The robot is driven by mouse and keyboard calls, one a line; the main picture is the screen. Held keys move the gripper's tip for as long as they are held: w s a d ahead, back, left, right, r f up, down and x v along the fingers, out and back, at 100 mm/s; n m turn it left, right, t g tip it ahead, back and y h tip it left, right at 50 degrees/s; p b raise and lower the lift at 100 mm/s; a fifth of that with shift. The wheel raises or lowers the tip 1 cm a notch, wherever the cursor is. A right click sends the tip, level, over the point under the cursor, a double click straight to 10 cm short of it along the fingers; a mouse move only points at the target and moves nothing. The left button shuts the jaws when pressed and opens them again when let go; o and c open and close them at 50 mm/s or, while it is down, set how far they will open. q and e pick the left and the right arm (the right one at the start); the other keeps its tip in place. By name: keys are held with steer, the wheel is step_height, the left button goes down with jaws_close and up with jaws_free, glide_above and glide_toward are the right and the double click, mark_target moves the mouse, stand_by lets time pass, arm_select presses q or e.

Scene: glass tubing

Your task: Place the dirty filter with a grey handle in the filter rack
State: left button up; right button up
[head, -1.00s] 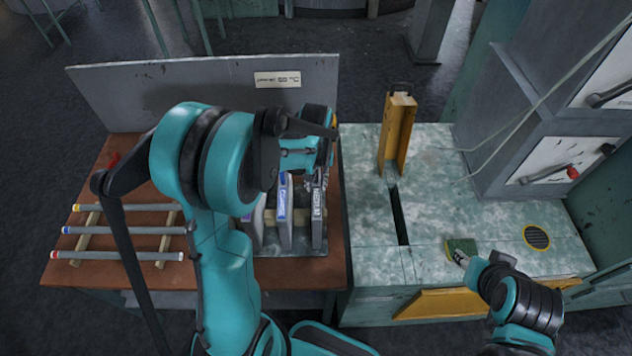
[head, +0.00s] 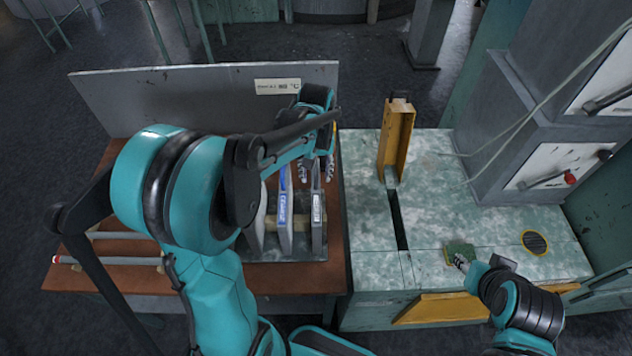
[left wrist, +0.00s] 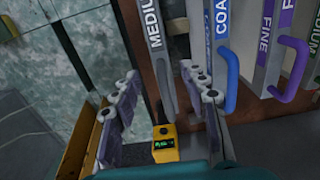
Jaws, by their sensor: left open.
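My left gripper (head: 318,170) is open at the far end of the rightmost filter (head: 318,215) in the filter rack (head: 290,254). In the left wrist view, the open fingers (left wrist: 160,100) are spread on either side of the lower end of a filter labelled MEDIUM (left wrist: 155,45); I cannot tell whether they touch it. Its handle is not clear to me, nor is dirt on it. Other filters stand beside it, one with a blue handle (left wrist: 233,75) and one with a purple handle (left wrist: 298,70). My right gripper (head: 462,262) is at a green-yellow pad on the counter; its grip is unclear.
A yellow upright frame (head: 396,140) stands at the far end of a dark slot (head: 398,220) in the marbled counter (head: 365,230). A grey panel (head: 200,100) stands behind the brown table (head: 335,240). My left arm covers much of the rods at left.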

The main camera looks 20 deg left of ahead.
arm_select(q)
step_height(320, 180, up, 5)
steer(key=shift+f, duration=0.15)
steer(key=s+d+r+m+t, duration=0.1)
steer(key=s+d+m+t, duration=0.1)
steer(key=s, duration=0.4)
steer(key=s+d+r+m+t, duration=0.2)
steer(key=s+d+m+t, duration=0.1)
steer(key=s+t, duration=0.2)
steer(key=shift+s+d, duration=0.35)
steer(key=shift+s, duration=0.8)
